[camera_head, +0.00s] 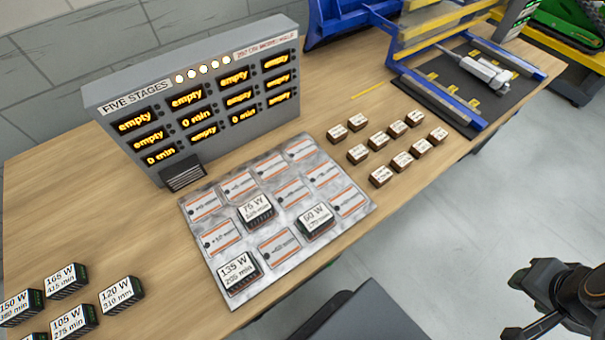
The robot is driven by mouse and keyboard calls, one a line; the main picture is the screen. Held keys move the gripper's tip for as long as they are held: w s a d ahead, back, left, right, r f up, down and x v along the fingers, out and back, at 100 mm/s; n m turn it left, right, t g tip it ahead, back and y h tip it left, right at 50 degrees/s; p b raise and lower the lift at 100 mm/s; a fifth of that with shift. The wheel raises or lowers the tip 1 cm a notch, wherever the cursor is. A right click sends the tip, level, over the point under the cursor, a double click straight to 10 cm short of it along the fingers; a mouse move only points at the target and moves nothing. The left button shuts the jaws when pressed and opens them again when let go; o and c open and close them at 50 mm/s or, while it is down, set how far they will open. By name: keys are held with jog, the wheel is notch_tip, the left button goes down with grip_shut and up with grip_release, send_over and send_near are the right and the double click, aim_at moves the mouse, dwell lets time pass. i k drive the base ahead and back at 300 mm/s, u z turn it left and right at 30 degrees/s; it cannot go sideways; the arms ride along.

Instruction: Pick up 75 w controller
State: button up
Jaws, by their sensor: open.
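The 75 W controller (256,211) is a small dark block with a white label on top. It sits on the silver board (272,257) with marked slots, in the middle of the view. A 60 W block (314,220) stands to its right and a 135 W block (239,273) stands nearer, at the board's lower left corner. My gripper (522,303) is at the lower right edge, dark, open and empty. It is far to the right of the 75 W controller, over the floor side of the table. Part of it is cut off by the frame.
A grey display panel (140,97) headed "FIVE STAGES" stands behind the board. Several labelled blocks, including a 120 W one (121,292), lie at lower left. Several small brown blocks (381,176) lie right of the board. A blue frame (440,97) stands at the back right.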

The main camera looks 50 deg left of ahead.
aim_at(258, 209)
jog(key=i, duration=0.5)
jog(key=u, duration=4.65)
jog(key=i, duration=0.5)
